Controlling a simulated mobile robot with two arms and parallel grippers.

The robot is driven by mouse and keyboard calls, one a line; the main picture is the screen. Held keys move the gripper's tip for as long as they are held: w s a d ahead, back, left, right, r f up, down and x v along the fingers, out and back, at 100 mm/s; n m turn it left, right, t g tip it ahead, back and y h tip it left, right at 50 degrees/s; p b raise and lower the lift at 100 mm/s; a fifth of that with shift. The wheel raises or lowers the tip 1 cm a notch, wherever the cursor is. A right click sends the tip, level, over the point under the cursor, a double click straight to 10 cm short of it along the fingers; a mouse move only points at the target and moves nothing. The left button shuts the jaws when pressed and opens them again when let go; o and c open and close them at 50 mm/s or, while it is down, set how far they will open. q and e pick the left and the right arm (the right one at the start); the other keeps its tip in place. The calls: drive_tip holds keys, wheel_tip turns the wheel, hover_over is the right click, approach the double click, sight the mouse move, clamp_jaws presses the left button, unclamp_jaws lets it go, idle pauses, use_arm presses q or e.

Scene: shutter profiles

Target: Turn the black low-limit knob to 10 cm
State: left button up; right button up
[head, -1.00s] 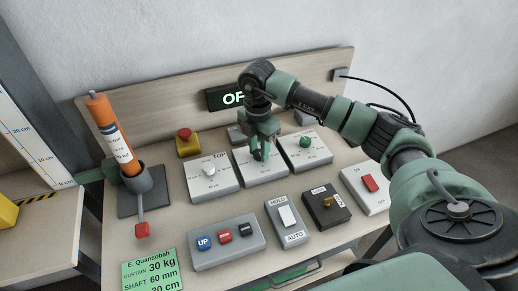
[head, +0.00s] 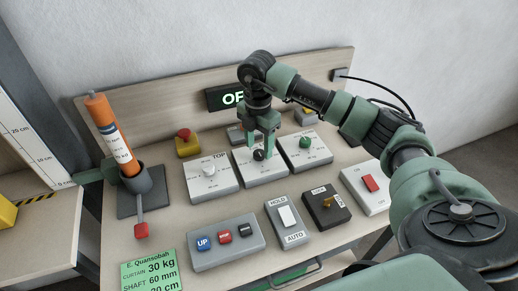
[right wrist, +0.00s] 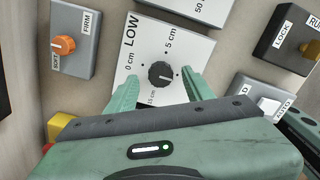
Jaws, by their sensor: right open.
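The black low-limit knob (head: 259,155) sits on the middle light-grey box (head: 262,175) in the head view. In the right wrist view the same knob (right wrist: 161,74) stands on a plate marked LOW, with 0 cm, 5 cm and 15 cm legible. A pale mark on the knob points toward the lower right there; the label at that spot is not legible. My right gripper (head: 262,148) is open above the box, pointing down. Its fingers (right wrist: 163,90) stand on either side of the knob, apart from it. My left gripper is not in view.
A white-knobbed TOP box (head: 212,183) stands left of the middle box, and a green-knobbed box (head: 305,155) right of it. In front are the UP button box (head: 228,245), a HOLD/AUTO switch (head: 288,220) and a key lock box (head: 326,205). A dark display (head: 225,97) stands behind.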

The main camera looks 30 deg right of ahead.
sight(259, 152)
wheel_tip(259, 152, up, 6)
drive_tip(key=shift+b, duration=0.45)
